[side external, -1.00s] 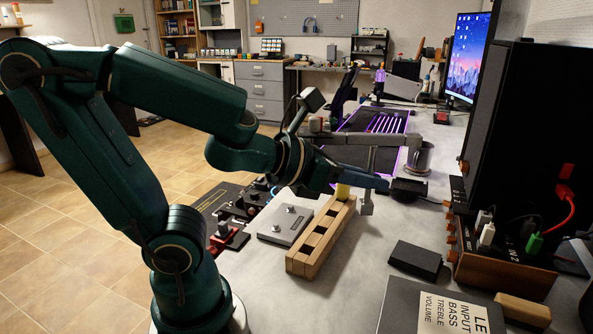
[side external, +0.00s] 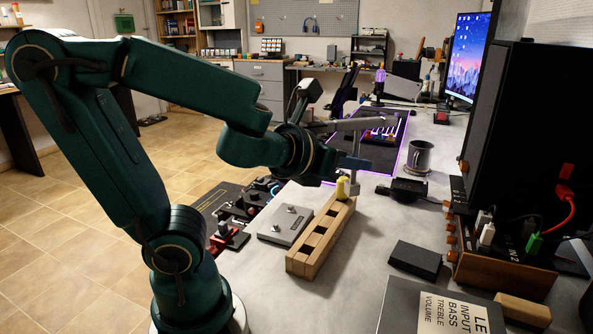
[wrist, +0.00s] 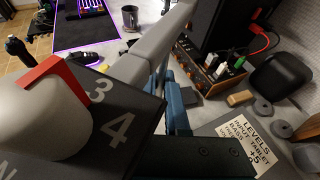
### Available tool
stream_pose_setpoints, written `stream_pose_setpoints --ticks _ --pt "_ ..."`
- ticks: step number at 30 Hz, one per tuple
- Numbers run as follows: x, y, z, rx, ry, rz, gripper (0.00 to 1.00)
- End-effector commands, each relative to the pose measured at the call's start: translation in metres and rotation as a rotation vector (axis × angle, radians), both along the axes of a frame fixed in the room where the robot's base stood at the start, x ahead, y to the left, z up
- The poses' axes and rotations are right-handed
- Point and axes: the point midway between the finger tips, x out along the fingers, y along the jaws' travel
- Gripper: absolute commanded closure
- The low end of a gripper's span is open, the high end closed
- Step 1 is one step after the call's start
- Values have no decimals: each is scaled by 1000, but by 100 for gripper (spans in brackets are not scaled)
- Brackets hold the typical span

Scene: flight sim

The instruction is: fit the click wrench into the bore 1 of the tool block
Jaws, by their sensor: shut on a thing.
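The click wrench (side external: 372,124) is a grey tool with a long bar across its top and a shaft hanging down. My gripper (side external: 357,163), with blue fingers, is shut on the shaft below the bar. In the wrist view the grey bar (wrist: 150,58) runs from near the camera to the upper right, beside the blue fingers (wrist: 176,100). The tool block (side external: 304,263) is a long wooden block with a row of dark square openings. The wrench's lower end is near the block's far end; I cannot tell how high above it. No bore number is readable.
A yellow piece (side external: 342,188) stands at the block's far end, close to the wrench. A grey pedal plate (side external: 286,225) lies to the left. A black box (side external: 415,260) and a mug (side external: 420,158) are to the right.

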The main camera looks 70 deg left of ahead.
Motion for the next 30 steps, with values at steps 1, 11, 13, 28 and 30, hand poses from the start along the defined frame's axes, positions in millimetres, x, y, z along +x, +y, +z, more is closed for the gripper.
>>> stream_pose_setpoints --ticks 1,11,13,28,30 --pt "0 4 -3 3 5 39 100" --pt "-19 48 -34 13 6 496 100" --pt "-28 55 -42 12 5 602 100" --pt "-60 46 -77 7 -8 788 100" --pt "-60 46 -77 6 -9 787 100"
